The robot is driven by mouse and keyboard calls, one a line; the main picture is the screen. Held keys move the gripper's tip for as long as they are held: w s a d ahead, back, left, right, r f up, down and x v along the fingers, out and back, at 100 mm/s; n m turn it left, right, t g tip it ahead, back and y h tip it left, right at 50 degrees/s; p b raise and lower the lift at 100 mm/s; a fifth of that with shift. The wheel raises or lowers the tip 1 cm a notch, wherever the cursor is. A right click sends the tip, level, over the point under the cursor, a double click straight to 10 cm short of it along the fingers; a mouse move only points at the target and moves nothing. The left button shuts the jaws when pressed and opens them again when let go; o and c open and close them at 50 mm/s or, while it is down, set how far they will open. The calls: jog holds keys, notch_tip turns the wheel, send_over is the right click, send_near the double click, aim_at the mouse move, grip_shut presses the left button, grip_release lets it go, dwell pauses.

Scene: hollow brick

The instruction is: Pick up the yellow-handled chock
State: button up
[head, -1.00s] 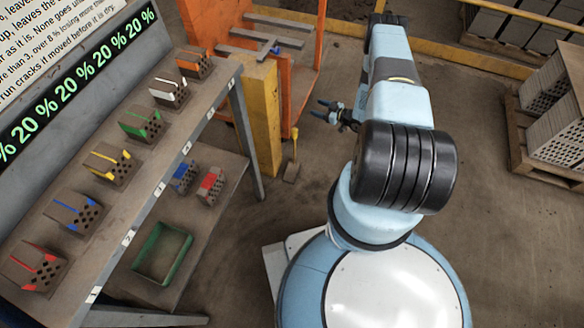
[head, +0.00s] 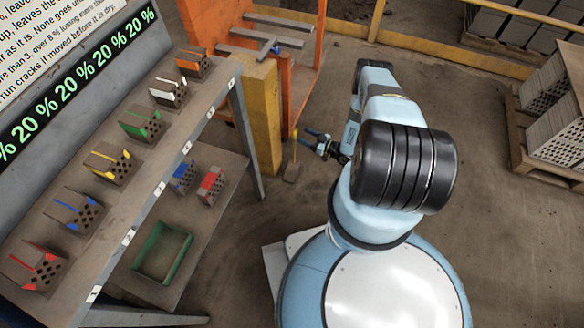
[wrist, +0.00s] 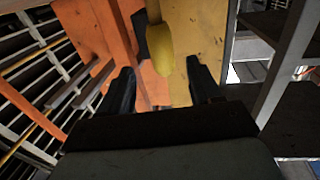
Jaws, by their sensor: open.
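The chock (head: 291,172) stands on the floor beside the foot of the yellow post, a brownish block with an upright yellow handle (head: 295,146). My gripper (head: 303,136) is open, its fingertips close to the handle in the head view. In the wrist view the yellow handle (wrist: 160,48) hangs in the picture between and just beyond the two dark fingers of my gripper (wrist: 163,78). Whether the fingers touch the handle cannot be told. The chock's block is not clear in the wrist view.
A yellow post (head: 262,115) and an orange frame (head: 304,85) stand right behind the chock. A shelf (head: 222,95) with several colour-marked hollow bricks and a green tray (head: 180,240) is at the left. A brick pallet (head: 548,150) is at the right. The floor between is clear.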

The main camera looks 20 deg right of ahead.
jog(key=x, duration=0.8)
jog(key=shift+r, duration=0.15)
jog(key=shift+c, duration=0.2)
grip_shut()
dwell(1.0)
